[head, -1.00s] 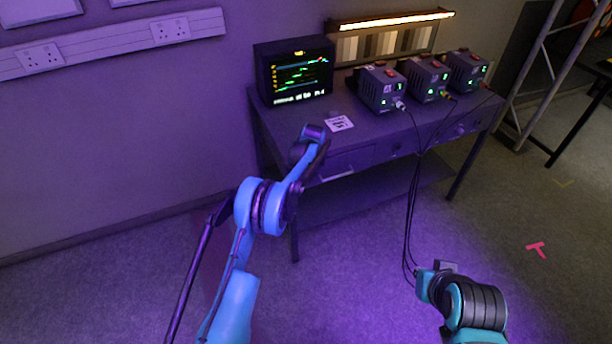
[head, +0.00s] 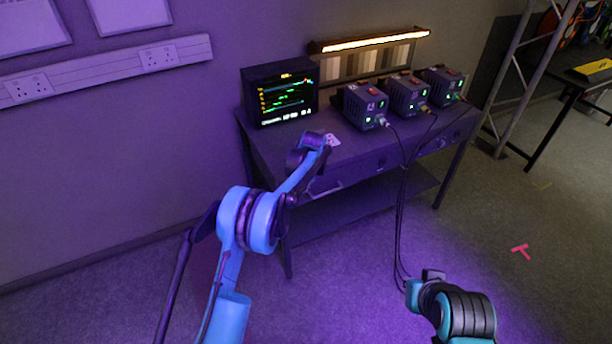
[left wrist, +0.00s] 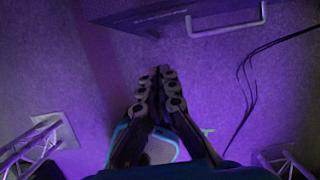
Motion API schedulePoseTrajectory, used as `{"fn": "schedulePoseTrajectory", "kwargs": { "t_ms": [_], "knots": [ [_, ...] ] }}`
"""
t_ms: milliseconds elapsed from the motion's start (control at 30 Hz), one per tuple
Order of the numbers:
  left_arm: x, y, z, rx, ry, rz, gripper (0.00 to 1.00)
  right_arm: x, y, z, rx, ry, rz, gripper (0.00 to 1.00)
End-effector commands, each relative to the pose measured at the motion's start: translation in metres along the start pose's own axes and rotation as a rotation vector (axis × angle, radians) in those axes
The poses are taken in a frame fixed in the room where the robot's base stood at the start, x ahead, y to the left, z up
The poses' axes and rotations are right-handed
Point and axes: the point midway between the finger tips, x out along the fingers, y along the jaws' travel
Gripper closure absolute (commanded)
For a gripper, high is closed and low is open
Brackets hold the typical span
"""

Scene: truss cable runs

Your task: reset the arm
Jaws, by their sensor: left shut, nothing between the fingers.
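My left arm comes in from the left in the head view, light blue with dark joints. Its far end (head: 310,152) reaches in front of the desk's front edge; no fingers can be made out there. In the left wrist view my left gripper (left wrist: 162,78) is shut and empty, its dark fingers together over the floor. My right arm (head: 455,310) shows at the lower right of the head view as a teal and black ringed joint. Its gripper fingers do not show.
A desk (head: 390,165) carries a monitor (head: 281,95) and three power units (head: 366,106). Dark cables (head: 400,220) hang from the units to the floor near my right arm. A drawer handle (left wrist: 228,30) shows in the left wrist view. A truss frame (head: 515,85) stands at the right.

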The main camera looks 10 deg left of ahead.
Motion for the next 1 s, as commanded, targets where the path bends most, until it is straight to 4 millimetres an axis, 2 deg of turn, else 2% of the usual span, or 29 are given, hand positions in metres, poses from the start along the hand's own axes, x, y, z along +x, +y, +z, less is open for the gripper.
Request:
{"fn": "schedulePoseTrajectory", "kwargs": {
  "t_ms": [167,267,367,467,600,667,800,1000],
  "knots": [
    [-0.003,0.000,0.000,-0.004,0.000,-0.001,1.00,0.000,0.000,0.000,0.000,0.000,0.000,1.00],
    [-0.016,0.004,0.001,-0.052,-0.005,-0.008,1.00,0.000,0.000,0.000,0.000,0.000,0.000,1.00],
    [-0.046,0.016,0.000,-0.176,-0.013,-0.027,1.00,0.000,0.000,0.000,0.000,0.000,0.000,1.00],
    [-0.088,0.035,-0.005,-0.366,-0.022,-0.060,1.00,0.000,0.000,0.000,0.000,0.000,0.000,1.00],
    [-0.144,0.067,-0.020,-0.663,-0.026,-0.115,1.00,0.000,0.000,0.000,0.000,0.000,0.000,1.00],
    [-0.166,0.082,-0.030,-0.791,-0.023,-0.140,1.00,0.000,0.000,0.000,0.000,0.000,0.000,1.00],
    [-0.208,0.120,-0.059,-1.088,-0.008,-0.199,1.00,0.000,0.000,0.000,0.000,0.000,0.000,1.00],
    [-0.249,0.174,-0.111,-1.510,0.042,-0.287,1.00,0.000,0.000,0.000,0.000,0.000,0.000,1.00]
  ]
}}
